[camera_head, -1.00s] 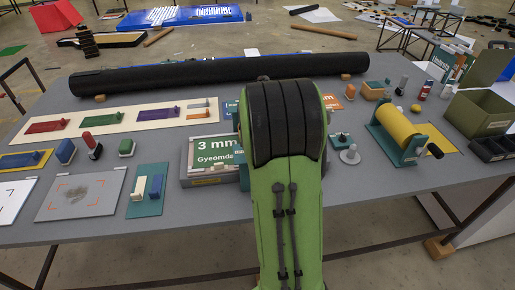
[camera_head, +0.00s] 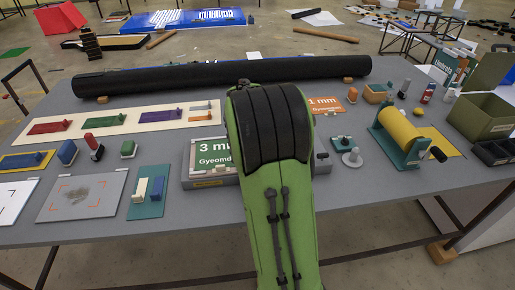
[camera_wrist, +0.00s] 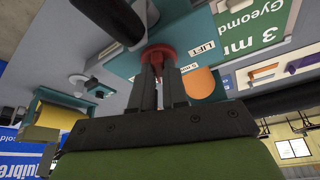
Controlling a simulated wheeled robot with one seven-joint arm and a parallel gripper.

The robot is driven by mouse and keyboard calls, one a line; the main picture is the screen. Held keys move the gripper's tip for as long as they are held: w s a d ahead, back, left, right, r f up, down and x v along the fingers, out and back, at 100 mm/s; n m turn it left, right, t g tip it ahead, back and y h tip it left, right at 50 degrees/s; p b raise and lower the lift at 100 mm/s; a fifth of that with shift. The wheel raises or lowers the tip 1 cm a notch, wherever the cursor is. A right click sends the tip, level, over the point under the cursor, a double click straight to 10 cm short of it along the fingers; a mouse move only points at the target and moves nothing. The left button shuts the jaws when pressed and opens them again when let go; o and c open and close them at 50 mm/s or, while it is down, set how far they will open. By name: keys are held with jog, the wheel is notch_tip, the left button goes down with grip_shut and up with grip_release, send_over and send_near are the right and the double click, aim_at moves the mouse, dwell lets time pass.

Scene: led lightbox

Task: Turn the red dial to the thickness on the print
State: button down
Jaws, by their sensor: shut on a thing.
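The red dial (camera_wrist: 158,54) shows in the wrist view on the teal face of a box marked "LIFT". My gripper (camera_wrist: 160,75) is shut on the red dial, with its fingertips at the dial's rim. The print (camera_head: 214,153) is a green sheet reading "3 mm" and "Gyeomd..."; it lies on the grey lightbox (camera_head: 205,182) in the head view. The print also shows in the wrist view (camera_wrist: 250,28). In the head view my green arm hides the dial, my gripper and part of the print. The dial's pointer setting cannot be read.
An orange sheet (camera_head: 326,104) marked "1 mm" lies behind my arm. A yellow roller (camera_head: 399,126) on a teal stand is to the right. A long black roll (camera_head: 220,75) lies along the table's back. Stamps and colored trays fill the left side.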

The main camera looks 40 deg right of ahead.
jog(key=c, duration=1.1)
grip_release()
jog(key=shift+c, duration=0.2)
jog(key=shift+r, duration=0.1)
jog(key=p+v, duration=0.2)
jog(key=v, duration=1.3)
jog(key=shift+r, duration=0.3)
jog(key=shift+a, duration=0.15)
jog(key=s+a+f+n+t+y, duration=0.3)
jog(key=s+a+n, duration=0.8)
jog(key=s+a, duration=0.5)
jog(key=a, duration=0.4)
jog(key=shift+s+a+f+y, duration=0.2)
jog(key=shift+a+f+y, duration=0.05)
jog(key=shift+f+y, duration=0.15)
